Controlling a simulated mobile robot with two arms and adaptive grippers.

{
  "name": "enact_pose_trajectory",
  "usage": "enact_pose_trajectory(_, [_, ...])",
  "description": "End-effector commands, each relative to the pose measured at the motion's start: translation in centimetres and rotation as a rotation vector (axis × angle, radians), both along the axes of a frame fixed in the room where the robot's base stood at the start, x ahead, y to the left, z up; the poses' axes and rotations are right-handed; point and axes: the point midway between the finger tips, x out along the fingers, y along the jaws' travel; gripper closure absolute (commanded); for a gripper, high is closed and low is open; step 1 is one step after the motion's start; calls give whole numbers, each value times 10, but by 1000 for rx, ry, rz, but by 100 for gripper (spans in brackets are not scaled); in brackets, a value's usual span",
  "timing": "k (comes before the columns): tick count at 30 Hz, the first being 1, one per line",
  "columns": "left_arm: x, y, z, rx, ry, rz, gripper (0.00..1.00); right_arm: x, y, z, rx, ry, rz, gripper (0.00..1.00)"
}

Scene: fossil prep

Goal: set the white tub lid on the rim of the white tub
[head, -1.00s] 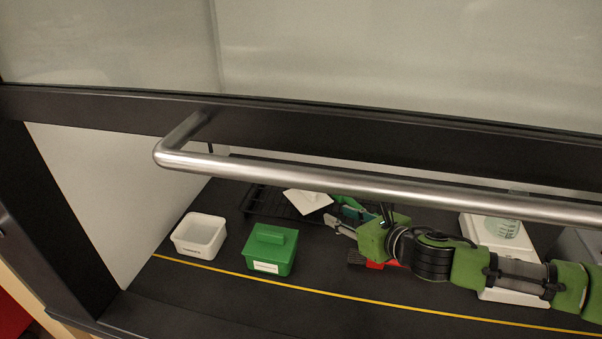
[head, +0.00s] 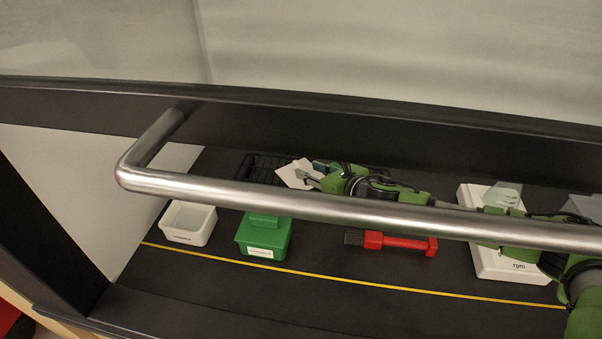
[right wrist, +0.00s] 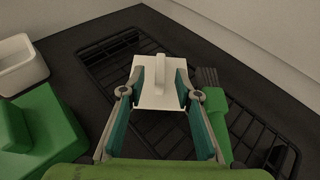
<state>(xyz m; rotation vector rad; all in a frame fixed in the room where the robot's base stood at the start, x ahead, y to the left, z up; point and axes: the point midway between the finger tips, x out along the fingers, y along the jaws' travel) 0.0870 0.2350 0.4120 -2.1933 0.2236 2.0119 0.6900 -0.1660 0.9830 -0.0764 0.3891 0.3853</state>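The white tub lid (head: 290,173) lies on the black wire rack at the back, its raised ridge handle on top. In the right wrist view the lid (right wrist: 163,95) sits between my spread fingers, with clear space between the fingers and the ridge. My right gripper (head: 312,178) is open at the lid's right side; it also shows in the right wrist view (right wrist: 161,85). The white tub (head: 188,238) stands open and empty at the left, partly behind the metal bar. Part of it shows in the right wrist view (right wrist: 22,72). My left gripper is not in view.
A green lidded box (head: 263,250) stands right of the tub. The black rack (right wrist: 105,65) holds a green-handled brush (right wrist: 218,120). A red-handled brush (head: 400,243) and a white scale (head: 500,265) are farther right. A metal bar (head: 330,209) crosses the head view.

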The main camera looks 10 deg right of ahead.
Motion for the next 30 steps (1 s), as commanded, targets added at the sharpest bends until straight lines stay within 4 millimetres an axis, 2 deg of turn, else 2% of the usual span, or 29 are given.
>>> enact_pose_trajectory(5, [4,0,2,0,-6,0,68,7,3,-3,-1,1,-1,69])
enact_pose_trajectory(15, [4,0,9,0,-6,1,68,41,15,-19,0,0,-1,69])
enact_pose_trajectory(26, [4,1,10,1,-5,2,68,47,18,-23,0,0,-1,69])
enact_pose_trajectory(27, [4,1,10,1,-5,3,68,47,18,-23,0,0,-1,75])
enact_pose_trajectory(30, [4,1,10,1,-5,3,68,47,18,-23,0,0,-1,100])
